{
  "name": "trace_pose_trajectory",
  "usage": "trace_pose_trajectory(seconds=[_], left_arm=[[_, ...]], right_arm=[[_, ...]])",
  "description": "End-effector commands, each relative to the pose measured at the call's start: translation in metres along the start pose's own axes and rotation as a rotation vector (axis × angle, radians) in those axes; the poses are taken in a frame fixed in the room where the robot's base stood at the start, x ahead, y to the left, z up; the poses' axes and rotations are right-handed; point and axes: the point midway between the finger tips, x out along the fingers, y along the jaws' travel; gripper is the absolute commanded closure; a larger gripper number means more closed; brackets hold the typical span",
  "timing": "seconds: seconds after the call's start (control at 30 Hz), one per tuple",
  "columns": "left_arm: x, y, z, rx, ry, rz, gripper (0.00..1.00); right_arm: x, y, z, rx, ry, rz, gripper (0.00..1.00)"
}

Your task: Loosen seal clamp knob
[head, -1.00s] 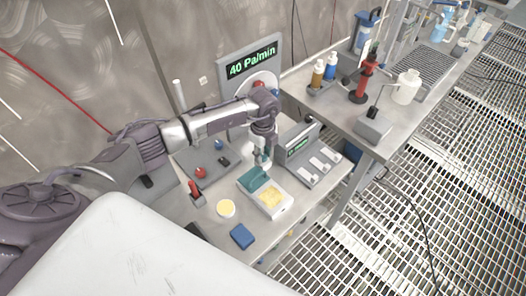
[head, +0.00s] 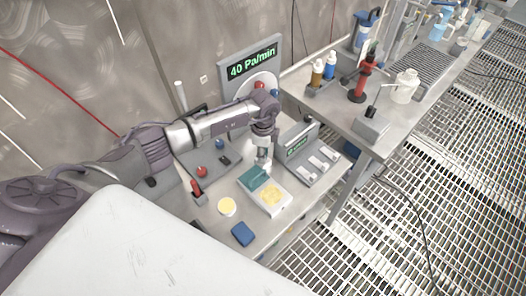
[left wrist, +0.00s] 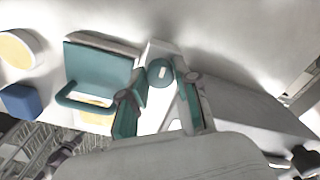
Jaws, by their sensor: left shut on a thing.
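The seal clamp knob (left wrist: 160,71) is a round teal disc with a white mark, on a pale block in the left wrist view. My left gripper (left wrist: 161,82) is shut on it, one finger at each side; in the head view the gripper (head: 263,166) points down behind the small white unit. That unit has a teal lid (head: 252,178) and a yellow insert (head: 271,196). The lid, with a handle bar, also shows left of the fingers in the wrist view (left wrist: 97,68). In the head view the gripper hides the knob. My right gripper is not in view.
A round yellow-topped dish (head: 227,207) and a blue block (head: 243,234) lie near the front. A grey device with a green display (head: 298,147) stands right of the gripper. A panel reading 40 Pa/min (head: 252,64) stands behind my arm.

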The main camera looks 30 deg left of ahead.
Motion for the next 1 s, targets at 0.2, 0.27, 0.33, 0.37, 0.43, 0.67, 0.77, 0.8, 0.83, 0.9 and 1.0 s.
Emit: trace_pose_trajectory(seconds=[0.2,0.27,0.33,0.37,0.43,0.67,0.77,0.8,0.83,0.9,1.0], left_arm=[[0.0,-0.001,0.0,-0.007,0.001,-0.001,1.0],[0.0,-0.001,0.0,-0.007,0.001,-0.001,1.0],[0.0,-0.001,0.0,-0.007,0.001,-0.001,1.0],[0.0,-0.001,0.0,-0.007,0.001,-0.001,1.0],[0.0,-0.001,0.0,-0.006,0.002,-0.001,0.61],[0.0,0.0,0.0,-0.005,0.001,-0.001,0.44],[0.0,0.0,0.0,-0.005,0.001,-0.001,0.44],[0.0,0.0,0.0,-0.005,0.001,-0.001,0.44],[-0.001,0.0,0.0,-0.005,0.001,-0.001,0.44],[-0.005,-0.001,0.0,-0.004,0.002,-0.002,0.44],[-0.017,-0.001,0.0,-0.004,0.003,-0.003,0.44]], right_arm=[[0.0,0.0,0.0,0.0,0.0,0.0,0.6],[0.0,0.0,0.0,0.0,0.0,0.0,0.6],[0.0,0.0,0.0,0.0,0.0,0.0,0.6],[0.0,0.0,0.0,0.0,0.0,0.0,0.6],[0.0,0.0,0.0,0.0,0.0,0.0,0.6],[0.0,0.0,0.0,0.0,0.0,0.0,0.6],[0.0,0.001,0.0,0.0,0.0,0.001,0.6],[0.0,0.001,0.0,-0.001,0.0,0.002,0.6],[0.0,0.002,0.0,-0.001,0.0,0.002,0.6],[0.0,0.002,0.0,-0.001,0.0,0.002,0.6],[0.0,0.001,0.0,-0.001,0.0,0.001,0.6]])
